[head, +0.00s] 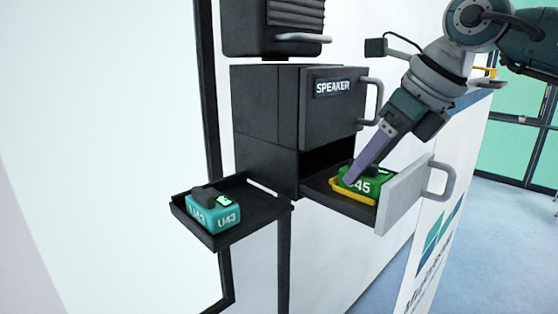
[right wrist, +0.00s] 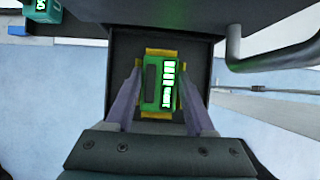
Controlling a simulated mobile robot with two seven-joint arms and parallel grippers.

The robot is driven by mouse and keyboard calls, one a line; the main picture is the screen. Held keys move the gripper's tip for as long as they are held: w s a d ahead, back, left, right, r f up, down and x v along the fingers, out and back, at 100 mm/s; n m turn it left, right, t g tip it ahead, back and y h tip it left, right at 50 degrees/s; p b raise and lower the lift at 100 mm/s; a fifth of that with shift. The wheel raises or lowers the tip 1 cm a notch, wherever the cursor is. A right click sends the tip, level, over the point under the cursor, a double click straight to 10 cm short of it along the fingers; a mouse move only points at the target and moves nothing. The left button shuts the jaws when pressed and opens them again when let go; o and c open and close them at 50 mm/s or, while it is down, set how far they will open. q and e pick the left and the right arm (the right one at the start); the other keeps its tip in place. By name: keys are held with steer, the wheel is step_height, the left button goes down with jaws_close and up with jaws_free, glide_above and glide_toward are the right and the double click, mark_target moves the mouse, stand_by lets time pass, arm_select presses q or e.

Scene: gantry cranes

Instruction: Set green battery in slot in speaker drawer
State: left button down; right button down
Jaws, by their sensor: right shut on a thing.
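The green battery (head: 374,177), marked "45" in what shows, sits low in the open speaker drawer (head: 408,198). It also shows in the right wrist view (right wrist: 151,92), with a lit display on top. A yellow slot frame (head: 352,194) shows around its base; its yellow ends also show in the right wrist view (right wrist: 161,53). I cannot tell whether the battery is fully down in it. My right gripper (head: 352,178) reaches down from the upper right and is shut on the battery, one finger on each side. My left gripper is not in view.
A teal battery (head: 213,212) marked U43 sits on a dark side tray (head: 247,228) left of the drawer. Above the open drawer is a shut one labelled SPEAKER (head: 333,110) with a protruding handle. The open drawer's handle (head: 444,180) juts right.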

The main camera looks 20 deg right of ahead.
steer(key=shift+c, duration=1.3)
jaws_free()
